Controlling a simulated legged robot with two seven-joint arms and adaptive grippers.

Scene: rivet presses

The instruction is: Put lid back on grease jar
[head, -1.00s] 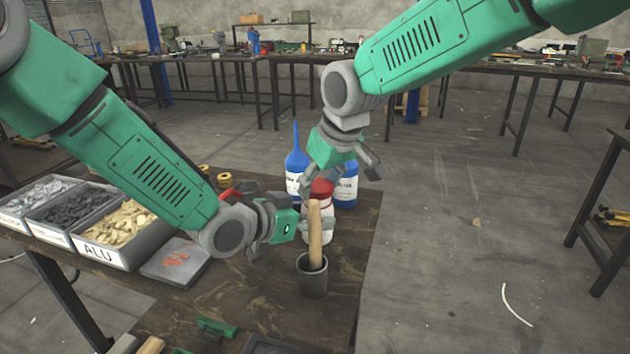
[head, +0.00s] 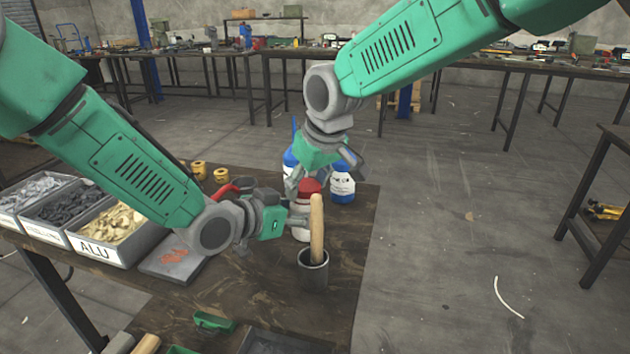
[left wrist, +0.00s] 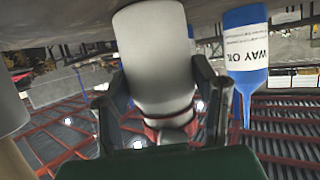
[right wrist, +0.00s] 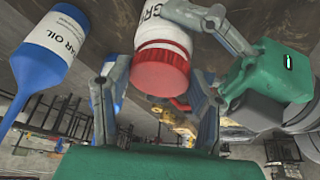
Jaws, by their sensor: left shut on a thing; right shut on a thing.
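The white grease jar (head: 300,233) stands on the near wooden table, partly hidden by a wooden handle. The red lid (head: 309,187) is at the jar's top; I cannot tell whether it is fully seated. My left gripper (head: 293,222) is shut on the jar from the left, and the jar (left wrist: 158,60) fills the space between its fingers in the left wrist view. My right gripper (head: 322,172) comes from above and is shut on the lid. In the right wrist view the lid (right wrist: 160,72) sits between its fingers, against the jar (right wrist: 165,28).
A dark cup (head: 313,272) with an upright wooden handle (head: 317,228) stands just in front of the jar. Blue-and-white oil bottles (head: 342,186) stand behind. Parts bins (head: 112,250) and a grey tray (head: 172,268) are at left. Yellow rolls (head: 199,170) lie behind my left arm.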

